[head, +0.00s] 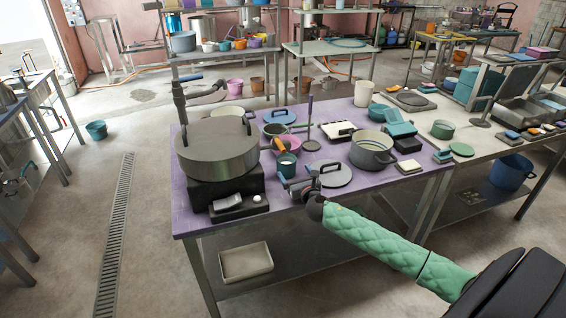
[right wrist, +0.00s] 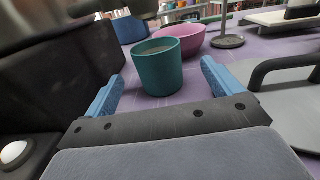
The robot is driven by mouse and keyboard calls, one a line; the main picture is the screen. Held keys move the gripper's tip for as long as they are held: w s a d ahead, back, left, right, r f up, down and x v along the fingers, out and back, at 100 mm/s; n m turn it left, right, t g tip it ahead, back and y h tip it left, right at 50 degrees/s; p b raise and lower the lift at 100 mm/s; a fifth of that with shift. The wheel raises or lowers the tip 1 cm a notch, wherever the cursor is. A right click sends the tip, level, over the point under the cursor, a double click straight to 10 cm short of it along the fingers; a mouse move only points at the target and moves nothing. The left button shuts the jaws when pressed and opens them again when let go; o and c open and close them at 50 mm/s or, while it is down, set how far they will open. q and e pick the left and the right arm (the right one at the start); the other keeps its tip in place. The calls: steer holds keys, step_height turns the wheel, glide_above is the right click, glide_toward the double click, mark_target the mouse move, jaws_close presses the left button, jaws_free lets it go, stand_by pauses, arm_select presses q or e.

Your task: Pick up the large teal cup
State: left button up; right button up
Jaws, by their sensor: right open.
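A teal cup (head: 287,166) stands upright on the purple table, right of the big lidded pot. It also shows in the right wrist view (right wrist: 160,72), with its dark opening facing up. My right gripper (head: 297,186) is low over the table on the near side of the cup. Its two blue fingers (right wrist: 162,84) are spread apart, one to each side of the cup in the wrist view. The cup is ahead of them; I cannot tell whether the tips reach beside it. No contact shows. My left gripper is not in view.
The big pot (head: 217,153) on a black stand (head: 226,188) is close on the left. A grey lid with a black handle (head: 334,176) lies close on the right. A pink bowl (right wrist: 181,38) is just behind the cup. A grey pot (head: 373,155) stands further right.

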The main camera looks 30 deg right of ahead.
mark_target(290, 168)
steer(key=shift+w+d+f, duration=0.1)
steer(key=shift+w, duration=0.3)
steer(key=shift+w+d+p, duration=0.1)
steer(key=shift+w+p, duration=0.2)
steer(key=shift+w, duration=0.4)
steer(key=shift+w+d+p, duration=0.15)
steer(key=shift+w+p, duration=0.45)
steer(key=shift+w, duration=0.7)
steer(key=shift+w+d+p, duration=0.1)
steer(key=shift+w+p, duration=0.45)
steer(key=shift+w, duration=0.7)
steer(key=shift+w+d+f, duration=0.15)
steer(key=shift+w, duration=0.25)
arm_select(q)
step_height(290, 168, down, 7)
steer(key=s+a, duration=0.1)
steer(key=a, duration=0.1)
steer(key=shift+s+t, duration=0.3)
arm_select(e)
steer(key=c, duration=1.2)
